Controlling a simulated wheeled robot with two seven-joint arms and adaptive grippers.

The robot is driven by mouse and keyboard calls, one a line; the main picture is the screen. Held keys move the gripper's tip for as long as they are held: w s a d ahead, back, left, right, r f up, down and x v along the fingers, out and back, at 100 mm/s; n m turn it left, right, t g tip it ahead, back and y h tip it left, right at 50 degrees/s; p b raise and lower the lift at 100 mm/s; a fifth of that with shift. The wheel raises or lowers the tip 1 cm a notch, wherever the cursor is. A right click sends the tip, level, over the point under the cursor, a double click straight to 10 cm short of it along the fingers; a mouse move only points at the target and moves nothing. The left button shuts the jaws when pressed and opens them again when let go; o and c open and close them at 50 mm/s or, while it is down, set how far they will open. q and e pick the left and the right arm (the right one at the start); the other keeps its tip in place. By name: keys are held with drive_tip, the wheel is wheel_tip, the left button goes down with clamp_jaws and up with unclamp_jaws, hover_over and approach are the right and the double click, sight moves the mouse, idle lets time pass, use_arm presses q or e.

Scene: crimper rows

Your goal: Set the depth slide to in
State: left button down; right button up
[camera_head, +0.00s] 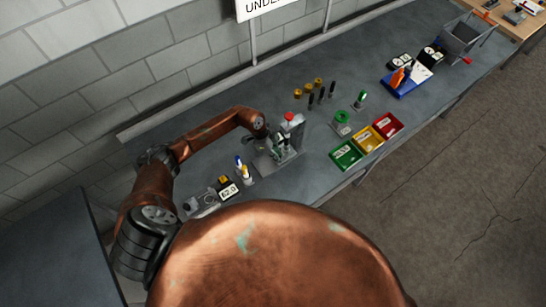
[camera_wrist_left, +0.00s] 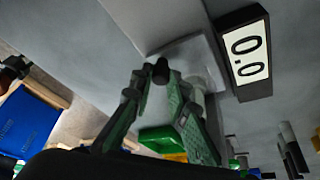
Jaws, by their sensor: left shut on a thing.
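The grey crimper press (camera_head: 293,133) with a red knob on top stands on the bench. My left gripper (camera_head: 279,141) is at its near left side, small in the head view. In the left wrist view, my left gripper's green fingers (camera_wrist_left: 155,84) close around a small dark knob (camera_wrist_left: 160,70) in front of a pale block of the press (camera_wrist_left: 190,56). I take this knob to be the depth slide's handle; its slot and end marks are hidden. A display reading 0.0 (camera_wrist_left: 246,52) is beside the block. My right gripper is not in view.
Green (camera_head: 346,155), yellow (camera_head: 367,139) and red (camera_head: 388,125) bins stand to the right of the press. Several dark upright tools (camera_head: 321,95) are behind. A blue tray (camera_head: 405,83) lies farther right. Small items, including a blue-tipped bottle (camera_head: 241,166), are at the left.

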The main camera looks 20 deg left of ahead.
use_arm(q)
drive_tip(key=shift+w+d+r, duration=0.1)
drive_tip(key=shift+w+r, duration=0.05)
drive_tip(key=shift+w, duration=0.05)
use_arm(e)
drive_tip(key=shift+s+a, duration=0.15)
use_arm(q)
drive_tip(key=c, duration=1.9)
unclamp_jaws()
drive_tip(key=shift+w, duration=0.1)
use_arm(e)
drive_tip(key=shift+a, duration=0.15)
use_arm(q)
drive_tip(key=v, duration=1.2)
drive_tip(key=shift+s+d, duration=0.1)
drive_tip(key=shift+s, duration=0.15)
